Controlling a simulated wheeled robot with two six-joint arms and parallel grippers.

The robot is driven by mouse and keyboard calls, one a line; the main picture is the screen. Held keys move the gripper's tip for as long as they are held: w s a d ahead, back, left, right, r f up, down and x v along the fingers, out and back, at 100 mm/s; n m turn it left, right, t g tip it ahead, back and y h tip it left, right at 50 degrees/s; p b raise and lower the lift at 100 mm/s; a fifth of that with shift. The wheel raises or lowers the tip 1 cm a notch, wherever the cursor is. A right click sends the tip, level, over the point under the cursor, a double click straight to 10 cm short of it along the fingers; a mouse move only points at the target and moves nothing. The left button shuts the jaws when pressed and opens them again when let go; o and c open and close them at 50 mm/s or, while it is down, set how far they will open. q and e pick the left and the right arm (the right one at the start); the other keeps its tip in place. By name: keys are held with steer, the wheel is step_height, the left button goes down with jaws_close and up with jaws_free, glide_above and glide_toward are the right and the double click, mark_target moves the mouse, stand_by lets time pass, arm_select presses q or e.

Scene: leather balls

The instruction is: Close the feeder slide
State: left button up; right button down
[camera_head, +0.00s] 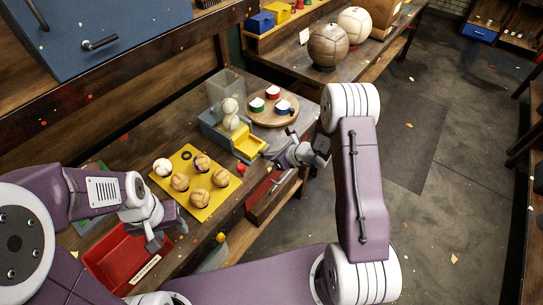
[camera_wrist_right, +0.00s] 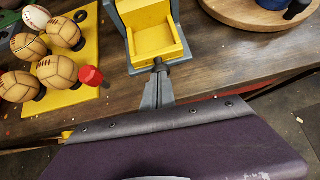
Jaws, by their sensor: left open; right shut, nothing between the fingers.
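The feeder (camera_head: 212,124) is a blue-grey body with a clear hopper holding pale balls (camera_head: 231,113). Its yellow slide (camera_head: 249,146) sticks out at the front, and its pocket looks empty. The slide also shows in the right wrist view (camera_wrist_right: 155,42), with a small dark knob (camera_wrist_right: 160,64) on its front. My right gripper (camera_head: 270,154) is shut and empty, its fingertips right at the knob; I cannot tell whether they touch. My left gripper (camera_head: 168,228) is open and empty above the red bin, away from the feeder.
A yellow board (camera_head: 203,207) with several stitched balls lies left of the slide, with a red knob (camera_wrist_right: 91,75) near its edge. A round wooden board (camera_head: 262,119) with small cups stands behind right. A red bin (camera_head: 112,262) is at lower left.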

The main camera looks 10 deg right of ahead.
steer(key=b, duration=0.2)
glide_toward(247, 147)
steer(key=x, duration=0.5)
steer(key=shift+w, duration=0.1)
steer(key=shift+r, duration=0.2)
